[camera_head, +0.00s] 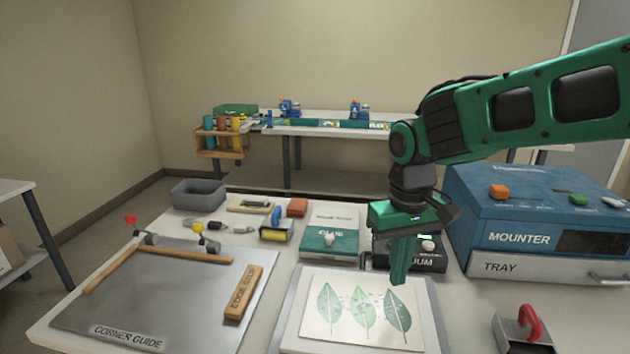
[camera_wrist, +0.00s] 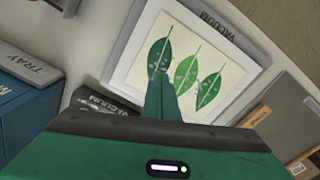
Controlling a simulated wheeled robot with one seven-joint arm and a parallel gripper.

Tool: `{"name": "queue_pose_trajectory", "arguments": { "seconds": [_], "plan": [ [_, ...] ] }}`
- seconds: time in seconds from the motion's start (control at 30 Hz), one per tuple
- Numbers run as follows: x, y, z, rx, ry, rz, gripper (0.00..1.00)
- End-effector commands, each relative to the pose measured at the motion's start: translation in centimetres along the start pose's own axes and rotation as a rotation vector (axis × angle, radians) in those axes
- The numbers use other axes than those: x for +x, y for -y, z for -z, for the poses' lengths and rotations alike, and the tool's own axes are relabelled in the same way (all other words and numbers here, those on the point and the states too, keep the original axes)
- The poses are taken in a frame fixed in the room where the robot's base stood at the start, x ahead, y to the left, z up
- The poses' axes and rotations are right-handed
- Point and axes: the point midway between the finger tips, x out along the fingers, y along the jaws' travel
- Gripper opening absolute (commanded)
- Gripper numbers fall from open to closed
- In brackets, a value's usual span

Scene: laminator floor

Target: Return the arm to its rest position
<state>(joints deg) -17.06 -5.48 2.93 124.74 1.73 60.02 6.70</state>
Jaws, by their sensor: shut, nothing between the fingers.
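My green arm reaches in from the right in the head view. My gripper (camera_head: 399,281) points down above the back right part of the leaf print (camera_head: 344,329), with its fingers together and nothing between them. In the wrist view my gripper (camera_wrist: 162,80) shows as a closed green wedge in front of the print (camera_wrist: 222,57). The print shows three green leaves with small pale specks and lies on a grey vacuum board (camera_wrist: 127,37). I cannot tell the exact height of the fingertips above it.
A blue mounter (camera_head: 520,239) with a tray drawer stands right of my gripper. A black vacuum box (camera_head: 425,258) sits just behind it, with a green glue box (camera_head: 329,244) to the left. A corner guide plate (camera_head: 150,310) with an edge stop (camera_head: 243,292) lies at left. Space above the table is open.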

Motion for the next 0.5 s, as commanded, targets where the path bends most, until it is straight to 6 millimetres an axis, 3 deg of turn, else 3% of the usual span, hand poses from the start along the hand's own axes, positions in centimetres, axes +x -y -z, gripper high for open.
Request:
{"name": "queue_pose_trajectory", "arguments": {
  "seconds": [0.03, 0.1, 0.23, 0.33, 0.5],
  "plan": [
    [-0.1, -2.9, -1.4, 0.07, -0.003, -0.005, 0.0],
    [0.0, -6.8, -3.7, 0.17, -0.003, -0.011, 0.0],
    [0.5, -13.1, -9.5, 0.364, 0.001, -0.014, 0.0],
    [1.3, -16.3, -14.4, 0.506, 0.006, -0.008, 0.0],
    [2.7, -18.7, -20.8, 0.681, 0.011, 0.01, 0.0]
  ]
}}
